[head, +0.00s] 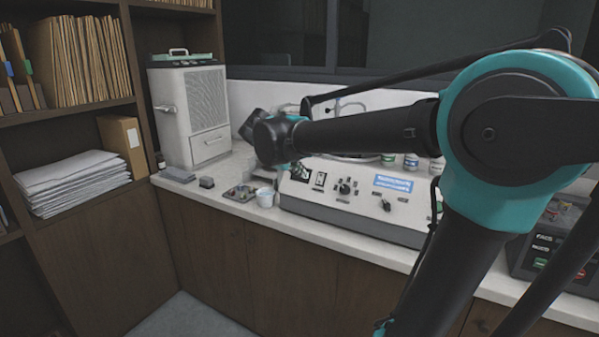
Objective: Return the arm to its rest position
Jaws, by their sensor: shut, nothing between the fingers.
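My arm rises from the lower right to a teal-ringed elbow, and its black forearm reaches left across the front of the mounting press (352,203). The forearm ends in a dark wrist with teal edges, above the counter.
A pale cabinet (191,118) stands at the counter's back left. A small white cup (265,197) and a tray of small parts (240,193) sit left of the press. A dark control box (540,252) is at the right. Shelves with folders (80,55) stand at the left.

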